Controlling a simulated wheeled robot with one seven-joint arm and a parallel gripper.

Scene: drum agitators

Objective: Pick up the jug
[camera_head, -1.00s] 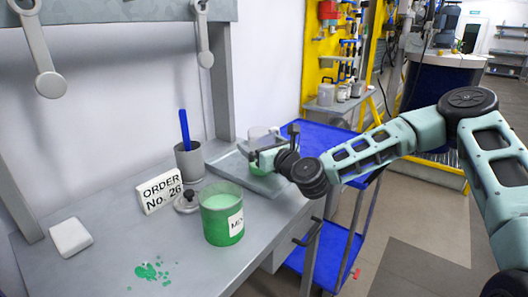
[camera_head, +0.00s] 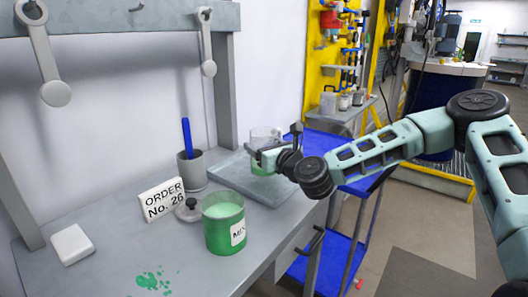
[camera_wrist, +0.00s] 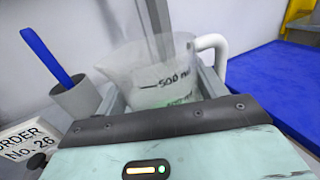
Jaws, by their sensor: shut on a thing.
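The jug (camera_head: 264,137) is a clear measuring jug with some green in its lower part. It is upright at the grey tray (camera_head: 232,181) on the bench. In the wrist view the jug (camera_wrist: 150,68) shows a 500 mark, with its white handle at the right. My gripper (camera_head: 267,155) is shut on the jug's body, with one finger on each side. The jug's base is partly hidden by my gripper, so the gap to the tray is hard to judge.
A green MIX beaker (camera_head: 224,233), a small lid (camera_head: 187,212), an order sign (camera_head: 161,200) and a grey cup with a blue stick (camera_head: 192,171) stand left of the tray. A green spill (camera_head: 153,280) is at the front. A blue cart (camera_head: 345,150) stands right.

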